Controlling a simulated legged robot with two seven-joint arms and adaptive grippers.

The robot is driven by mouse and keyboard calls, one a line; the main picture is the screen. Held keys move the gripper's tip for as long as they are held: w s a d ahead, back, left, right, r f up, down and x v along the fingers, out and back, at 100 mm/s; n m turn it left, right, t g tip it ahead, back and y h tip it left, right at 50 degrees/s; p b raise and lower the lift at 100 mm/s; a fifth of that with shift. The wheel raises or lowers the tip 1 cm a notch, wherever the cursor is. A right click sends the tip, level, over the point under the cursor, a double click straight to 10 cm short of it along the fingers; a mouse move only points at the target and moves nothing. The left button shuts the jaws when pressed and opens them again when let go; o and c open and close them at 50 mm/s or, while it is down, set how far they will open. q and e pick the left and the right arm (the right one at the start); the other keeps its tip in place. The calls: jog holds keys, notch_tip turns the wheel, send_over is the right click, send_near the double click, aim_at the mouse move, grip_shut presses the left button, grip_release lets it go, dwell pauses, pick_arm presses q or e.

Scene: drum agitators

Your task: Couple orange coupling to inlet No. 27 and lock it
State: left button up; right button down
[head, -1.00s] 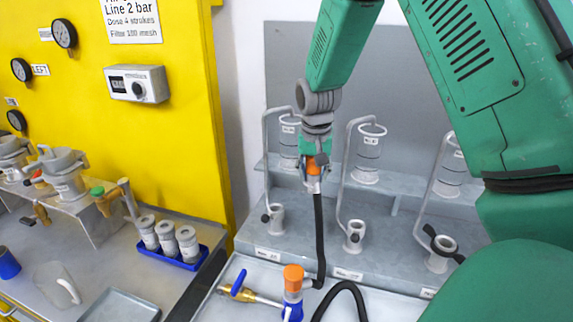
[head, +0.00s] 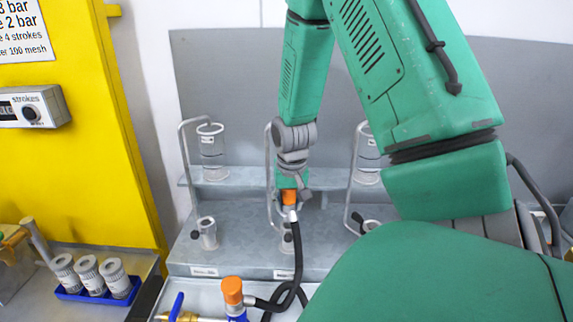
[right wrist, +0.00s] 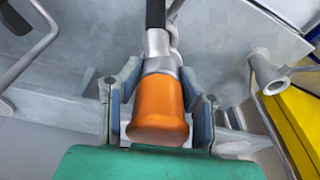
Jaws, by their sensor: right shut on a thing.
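My right gripper (head: 288,186) is shut on the orange coupling (head: 289,198); a black hose hangs from its metal end. In the right wrist view the orange coupling (right wrist: 158,108) sits between the two fingers. In the head view it overlaps the middle inlet (head: 286,238), partly hidden behind the hose; I cannot tell whether they touch. Front labels are too small to read, so I cannot tell which is No. 27. My left gripper is not in view.
Bent pipes and clear cylinders (head: 212,150) rise behind the inlets. A blue rack (head: 98,294) with grey-white cups and a yellow cabinet (head: 90,150) are at left.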

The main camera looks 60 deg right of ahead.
aim_at(290, 212)
jog(key=shift+s+r, duration=0.1)
dwell(0.3)
jog(key=shift+f, duration=0.35)
jog(key=shift+a, duration=0.1)
jog(key=shift+p, duration=0.4)
jog(key=shift+f, duration=0.2)
jog(key=shift+f+b, duration=0.65)
jog(key=shift+f, duration=0.35)
jog(key=shift+f, duration=0.35)
